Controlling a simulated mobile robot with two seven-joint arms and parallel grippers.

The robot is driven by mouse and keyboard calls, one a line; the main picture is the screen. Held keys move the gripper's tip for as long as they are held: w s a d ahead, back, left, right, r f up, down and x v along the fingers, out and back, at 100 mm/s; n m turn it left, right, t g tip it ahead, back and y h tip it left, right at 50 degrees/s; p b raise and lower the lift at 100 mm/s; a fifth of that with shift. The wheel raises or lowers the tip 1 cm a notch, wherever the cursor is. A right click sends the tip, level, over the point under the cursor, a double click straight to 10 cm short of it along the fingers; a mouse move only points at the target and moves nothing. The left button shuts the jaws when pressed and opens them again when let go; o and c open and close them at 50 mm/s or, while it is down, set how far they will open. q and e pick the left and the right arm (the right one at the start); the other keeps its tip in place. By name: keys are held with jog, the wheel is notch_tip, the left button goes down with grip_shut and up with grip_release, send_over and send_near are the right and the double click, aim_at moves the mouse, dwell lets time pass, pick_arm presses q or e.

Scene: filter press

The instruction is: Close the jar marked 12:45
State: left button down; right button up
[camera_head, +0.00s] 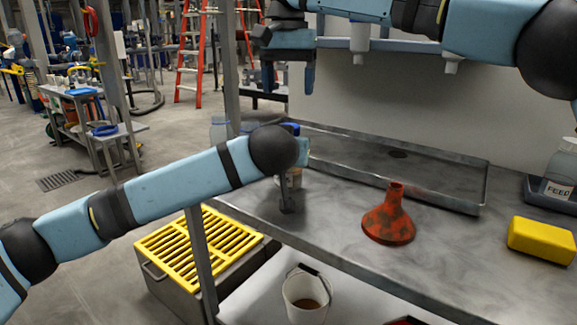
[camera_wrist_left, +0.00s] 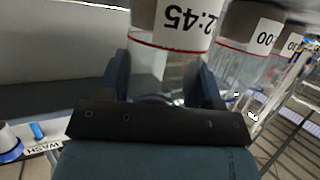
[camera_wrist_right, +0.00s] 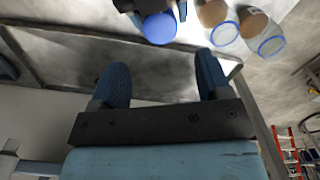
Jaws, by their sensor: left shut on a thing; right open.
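The jar marked 12:45 (camera_wrist_left: 178,35) is upside down in the left wrist view, with only "2:45" readable on its white label. My left gripper (camera_wrist_left: 163,85) is shut on it, one finger on each side. In the head view my left arm hides most of this jar. A blue lid (camera_wrist_right: 160,28) covers its mouth in the right wrist view; whether it is tight cannot be told. My right gripper (camera_head: 288,78) is open and empty, above the blue lid in the head view. Its fingers (camera_wrist_right: 160,85) point toward the lid, apart from it.
Open jars with blue rims (camera_wrist_right: 265,45) stand beside the held jar. On the metal bench are a rusty orange funnel (camera_head: 389,222), a yellow sponge-like block (camera_head: 541,240), a shallow metal tray (camera_head: 440,190) and a FEED bottle (camera_head: 561,170). Bare bench lies around the funnel.

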jog(key=shift+f, duration=4.05)
jog(key=c, duration=1)
jog(key=o, duration=1)
jog(key=shift+r, duration=0.1)
